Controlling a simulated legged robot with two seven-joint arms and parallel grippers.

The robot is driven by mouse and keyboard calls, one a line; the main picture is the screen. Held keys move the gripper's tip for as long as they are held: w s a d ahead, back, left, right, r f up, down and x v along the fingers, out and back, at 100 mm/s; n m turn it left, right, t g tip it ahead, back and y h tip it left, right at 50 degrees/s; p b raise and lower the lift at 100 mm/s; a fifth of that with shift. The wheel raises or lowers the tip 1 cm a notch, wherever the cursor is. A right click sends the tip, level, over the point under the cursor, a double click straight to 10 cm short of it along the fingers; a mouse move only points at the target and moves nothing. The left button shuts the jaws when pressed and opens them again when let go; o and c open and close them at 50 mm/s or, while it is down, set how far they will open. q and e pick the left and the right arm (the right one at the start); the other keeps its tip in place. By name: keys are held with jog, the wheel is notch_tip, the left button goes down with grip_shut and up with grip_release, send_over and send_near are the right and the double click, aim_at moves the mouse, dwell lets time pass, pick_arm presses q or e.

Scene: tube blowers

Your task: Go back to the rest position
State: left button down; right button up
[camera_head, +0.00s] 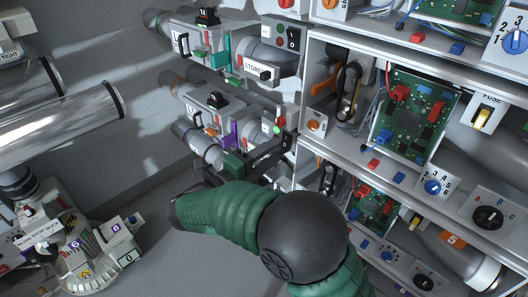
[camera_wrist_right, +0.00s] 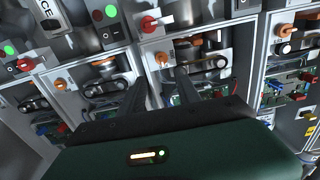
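My right arm, green with a dark round joint, reaches up from the bottom of the head view. My right gripper (camera_head: 283,146) is in front of the left end of the shelf unit, near its middle and lower levels. In the right wrist view, the two dark fingers of this gripper (camera_wrist_right: 161,88) are apart with nothing seen held between them. Beyond them are an orange knob (camera_wrist_right: 161,58) and a black belt-like part (camera_wrist_right: 200,62). I cannot tell whether the fingertips touch anything. My left gripper is not in view.
The shelf unit (camera_head: 357,138) with circuit boards (camera_head: 415,117), knobs and switches fills the right. Labelled tube machines (camera_head: 215,110) line the wall beside it. Large silver tubes (camera_head: 60,118) and a labelled machine (camera_head: 88,255) stand left. Grey floor (camera_head: 150,215) lies between.

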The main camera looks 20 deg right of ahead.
jog(key=shift+v, duration=1.2)
